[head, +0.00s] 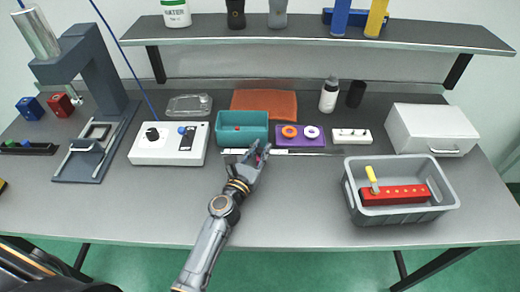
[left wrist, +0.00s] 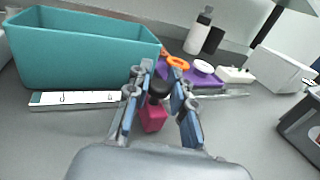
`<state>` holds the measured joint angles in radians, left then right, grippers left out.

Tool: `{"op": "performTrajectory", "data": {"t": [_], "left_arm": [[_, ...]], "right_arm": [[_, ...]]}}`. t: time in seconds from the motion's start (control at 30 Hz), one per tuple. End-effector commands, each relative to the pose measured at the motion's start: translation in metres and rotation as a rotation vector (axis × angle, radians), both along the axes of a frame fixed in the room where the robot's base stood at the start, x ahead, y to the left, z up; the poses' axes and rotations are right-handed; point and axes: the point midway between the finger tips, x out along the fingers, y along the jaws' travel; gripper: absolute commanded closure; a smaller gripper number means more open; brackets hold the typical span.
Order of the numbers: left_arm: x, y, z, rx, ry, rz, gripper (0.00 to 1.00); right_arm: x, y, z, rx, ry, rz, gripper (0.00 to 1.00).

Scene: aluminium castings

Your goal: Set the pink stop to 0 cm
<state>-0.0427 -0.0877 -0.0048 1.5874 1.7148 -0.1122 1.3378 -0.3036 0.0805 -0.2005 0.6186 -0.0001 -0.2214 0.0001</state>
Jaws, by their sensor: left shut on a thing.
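The pink stop (left wrist: 153,119) shows in the left wrist view between my left gripper's fingers, with a black knob on top. My left gripper (left wrist: 159,85) is shut on it; the fingers stand either side of the knob. In the head view my left gripper (head: 259,154) is at the front of the rail, below the teal bin, and largely hides the stop. The white scale strip (left wrist: 75,99) runs left of the stop, in front of the teal bin. Its marks are too small to read. The rail (left wrist: 222,94) continues to the right. My right gripper is not in view.
The teal bin (head: 242,140) stands just behind the rail. A purple tray (head: 301,144) with orange and white rings is right of it. A grey crate (head: 403,215) holds a red block (head: 400,194) at the right. A white control box (head: 160,157) stands left. The table front is clear.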

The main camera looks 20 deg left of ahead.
Motion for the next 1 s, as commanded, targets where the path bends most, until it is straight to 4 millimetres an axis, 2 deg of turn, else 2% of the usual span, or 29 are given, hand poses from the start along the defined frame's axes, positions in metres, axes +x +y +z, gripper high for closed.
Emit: {"op": "performTrajectory", "data": {"t": [0.17,0.27,0.5,0.6,0.73,1.0], "left_arm": [[-0.002,0.005,0.0,0.002,0.001,0.001,1.0],[-0.007,0.023,-0.001,0.004,0.002,0.003,1.0],[-0.024,0.082,-0.003,0.007,0.004,0.002,1.0],[-0.029,0.097,-0.003,0.002,0.004,0.001,1.0],[-0.031,0.105,-0.002,0.001,0.004,0.001,1.0],[-0.032,0.107,-0.003,0.002,0.006,0.004,1.0]], "right_arm": [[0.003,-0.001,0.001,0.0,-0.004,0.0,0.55],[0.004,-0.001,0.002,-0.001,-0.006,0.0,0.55],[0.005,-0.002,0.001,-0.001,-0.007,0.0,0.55],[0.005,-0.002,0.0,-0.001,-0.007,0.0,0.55],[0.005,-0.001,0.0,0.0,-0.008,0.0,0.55],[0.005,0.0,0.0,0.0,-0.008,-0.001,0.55]]}}
